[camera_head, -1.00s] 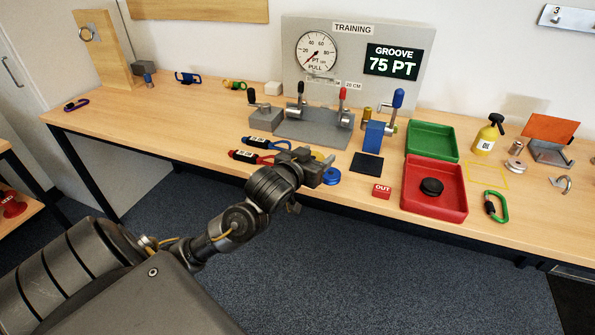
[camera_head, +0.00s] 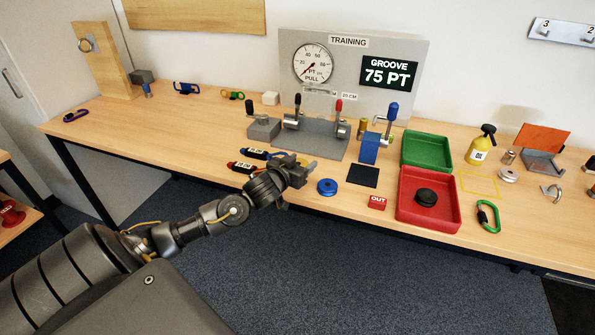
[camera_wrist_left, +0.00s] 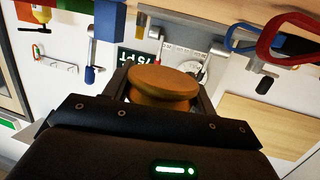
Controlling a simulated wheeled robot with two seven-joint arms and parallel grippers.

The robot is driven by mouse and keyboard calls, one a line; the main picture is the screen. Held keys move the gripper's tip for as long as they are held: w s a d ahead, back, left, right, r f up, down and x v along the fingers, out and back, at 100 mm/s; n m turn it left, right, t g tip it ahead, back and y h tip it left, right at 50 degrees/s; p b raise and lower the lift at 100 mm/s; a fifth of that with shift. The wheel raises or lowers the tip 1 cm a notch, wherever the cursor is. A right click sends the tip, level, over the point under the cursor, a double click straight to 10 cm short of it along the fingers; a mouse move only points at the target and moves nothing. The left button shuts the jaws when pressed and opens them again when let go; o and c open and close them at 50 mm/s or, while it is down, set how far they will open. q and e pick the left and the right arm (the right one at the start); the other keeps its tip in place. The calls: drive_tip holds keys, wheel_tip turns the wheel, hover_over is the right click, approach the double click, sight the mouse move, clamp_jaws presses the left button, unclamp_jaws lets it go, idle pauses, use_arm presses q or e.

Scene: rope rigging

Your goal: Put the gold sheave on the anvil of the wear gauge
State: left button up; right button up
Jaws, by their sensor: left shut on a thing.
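The gold sheave (camera_wrist_left: 164,84), a grooved orange-gold disc, is between the fingers of my left gripper (camera_wrist_left: 165,98) in the left wrist view. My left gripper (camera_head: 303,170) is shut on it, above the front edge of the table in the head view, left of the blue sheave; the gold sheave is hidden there. A blue block device with a blue-knobbed lever (camera_head: 391,112), seemingly the wear gauge, stands right of centre near the GROOVE 75 PT display (camera_head: 389,73). I cannot make out its anvil clearly. My right gripper is not in view.
A blue sheave (camera_head: 327,187) and a black pad (camera_head: 363,176) lie near the front edge. A red tray (camera_head: 408,211) holds a black sheave (camera_head: 427,196); a green tray (camera_head: 426,151) is behind it. A grey lever fixture (camera_head: 320,141) stands behind my gripper.

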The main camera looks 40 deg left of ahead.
use_arm(q)
drive_tip(key=f, duration=0.1)
drive_tip(key=w+a+f, duration=0.1)
drive_tip(key=a+f, duration=0.1)
drive_tip(key=f, duration=0.1)
drive_tip(key=shift+w+a, duration=0.2)
drive_tip(key=shift+w, duration=0.2)
drive_tip(key=f, duration=0.1)
drive_tip(key=f+p, duration=0.1)
drive_tip(key=f, duration=0.1)
drive_tip(key=shift+w+a, duration=0.2)
drive_tip(key=shift+a, duration=0.05)
drive_tip(key=shift+f, duration=0.15)
drive_tip(key=shift+f, duration=0.2)
drive_tip(key=o, duration=1)
